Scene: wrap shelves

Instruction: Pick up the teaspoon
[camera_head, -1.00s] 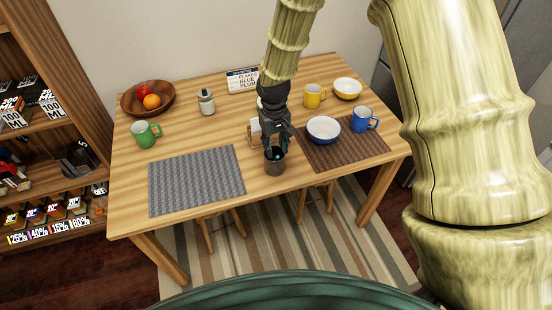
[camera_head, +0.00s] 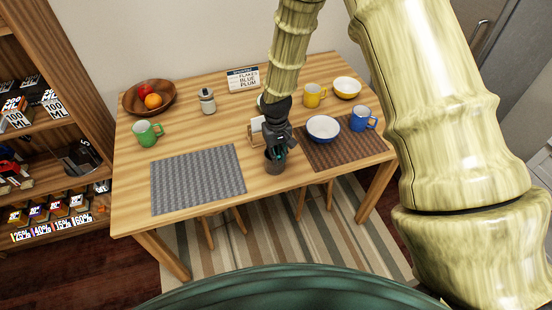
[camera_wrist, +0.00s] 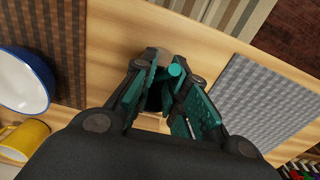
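I see no clear grip on anything.
A grey placemat (camera_head: 197,178) lies left and a brown placemat (camera_head: 350,150) right, with a white-blue bowl (camera_head: 323,128) and blue mug (camera_head: 363,118). A green mug (camera_head: 147,133), fruit bowl (camera_head: 150,98), shaker (camera_head: 207,101), sign (camera_head: 243,79) and yellow mug (camera_head: 315,95) stand farther back.

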